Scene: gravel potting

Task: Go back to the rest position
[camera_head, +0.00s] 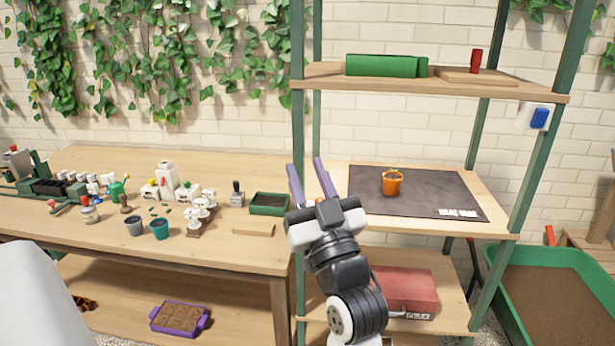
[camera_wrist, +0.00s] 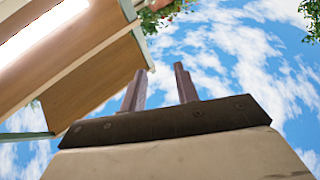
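My gripper (camera_head: 309,182) is raised in front of the shelf unit's left post in the head view, with its fingers pointing up. The two purple-brown fingers stand apart with nothing between them. In the wrist view my gripper (camera_wrist: 159,88) is also open and empty against blue sky.
The shelf unit (camera_head: 500,232) has a green box (camera_head: 382,66) on its upper shelf and a red case (camera_head: 405,291) below. The long wooden table (camera_head: 110,160) at left holds several pots, bottles and a green tray (camera_head: 269,204). A purple tray (camera_head: 180,317) lies underneath. A green bin (camera_head: 510,318) stands at right.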

